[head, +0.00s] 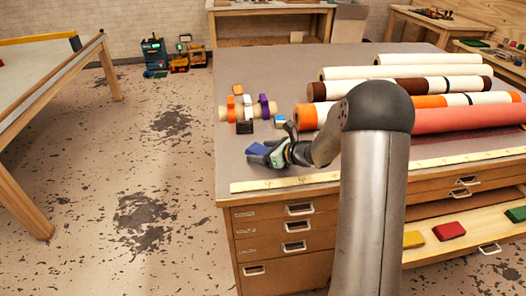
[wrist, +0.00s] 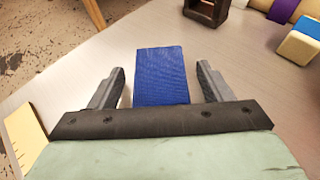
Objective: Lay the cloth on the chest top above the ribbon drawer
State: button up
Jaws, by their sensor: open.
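A blue folded cloth (head: 257,149) lies on the grey chest top (head: 285,70) near its left edge. In the wrist view the cloth (wrist: 161,78) sits between the two fingers of my gripper (wrist: 160,70), with a visible gap on each side. My gripper (head: 262,156) is open and low over the top at this corner. The chest front (head: 285,240) has a left stack of small drawers with metal handles. I cannot read their labels, so I cannot tell which is the ribbon drawer.
Ribbon spools (head: 238,108) stand behind my gripper, with a small blue-topped block (head: 280,121) nearby. Several rolls (head: 400,73) cover the right side. A yellow ruler strip (head: 300,182) runs along the front edge.

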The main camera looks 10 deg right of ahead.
jog(key=shift+r, duration=0.1)
jog(key=shift+s+d+r, duration=0.1)
jog(key=shift+d+r, duration=0.05)
jog(key=b+v, duration=0.1)
jog(key=v, duration=1)
jog(key=shift+s+d+r, duration=0.15)
jog(key=shift+s, duration=0.05)
jog(key=s+a+n+g, duration=0.1)
jog(key=s+a+n, duration=0.1)
jog(key=s+a+n+g, duration=0.1)
jog(key=s+a, duration=0.1)
jog(key=s+a+r+n+g, duration=0.1)
jog(key=s+a+n, duration=0.1)
jog(key=shift+a+n+g, duration=0.3)
jog(key=shift+a+g, duration=0.1)
jog(key=s+a+n+g+h, duration=0.2)
jog(key=s+a+n+g, duration=0.35)
jog(key=s+n, duration=0.5)
jog(key=s+d+f+n+h, duration=0.1)
jog(key=s+d+n+h, duration=0.1)
jog(key=s+n, duration=0.4)
jog(key=s+d+f+n+h, duration=0.1)
jog(key=s+d+n+h, duration=0.1)
jog(key=s+n+h, duration=0.3)
jog(key=s+n, duration=0.1)
jog(key=s, duration=0.2)
jog(key=shift+s, duration=0.3)
jog(key=shift+g, duration=0.25)
